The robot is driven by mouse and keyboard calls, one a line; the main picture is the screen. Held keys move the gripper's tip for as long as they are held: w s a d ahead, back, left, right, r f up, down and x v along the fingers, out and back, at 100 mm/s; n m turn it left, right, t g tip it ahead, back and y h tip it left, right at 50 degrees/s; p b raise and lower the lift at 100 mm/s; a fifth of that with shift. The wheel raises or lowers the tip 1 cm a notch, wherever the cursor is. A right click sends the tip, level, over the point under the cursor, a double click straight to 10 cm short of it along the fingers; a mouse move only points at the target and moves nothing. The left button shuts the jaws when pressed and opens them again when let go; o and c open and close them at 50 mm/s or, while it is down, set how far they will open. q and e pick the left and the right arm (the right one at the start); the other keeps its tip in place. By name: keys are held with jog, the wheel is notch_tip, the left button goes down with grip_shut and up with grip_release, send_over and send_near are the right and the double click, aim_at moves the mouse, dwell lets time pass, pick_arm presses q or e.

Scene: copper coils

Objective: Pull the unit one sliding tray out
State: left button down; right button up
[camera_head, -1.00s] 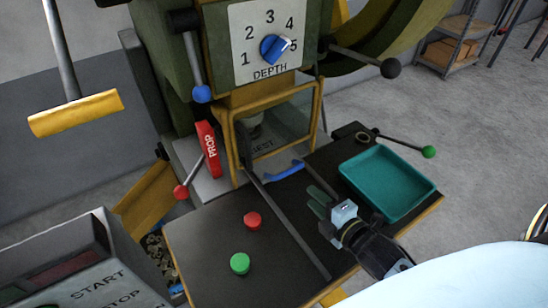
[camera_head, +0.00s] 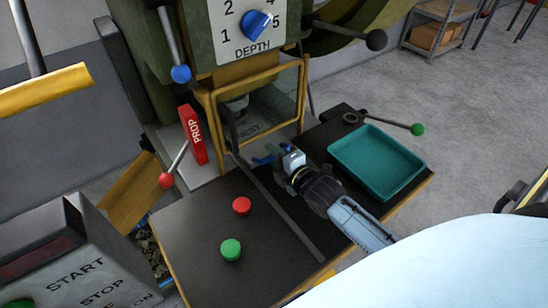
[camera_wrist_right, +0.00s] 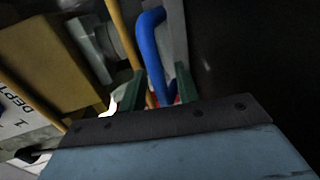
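A blue handle (camera_head: 261,161) shows low at the front of the yellow-framed opening (camera_head: 209,115) of the green machine. My right gripper (camera_head: 276,154) is at this handle, its fingertips pointing at the machine. In the right wrist view the curved blue handle (camera_wrist_right: 150,50) runs between the two green fingers (camera_wrist_right: 158,88), which stand apart with gaps beside it. I cannot tell whether either finger touches it. The head view shows the handle partly hidden by the gripper. No label reading unit one is legible on a tray. My left gripper is not in view.
A teal tray (camera_head: 375,163) lies right of my right arm on the dark table (camera_head: 190,235). A long bar (camera_head: 285,215) crosses the table. Red (camera_head: 241,206) and green (camera_head: 231,249) buttons are left of it.

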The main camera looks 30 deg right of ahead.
jog(key=shift+w, duration=0.1)
grip_shut()
dwell(0.4)
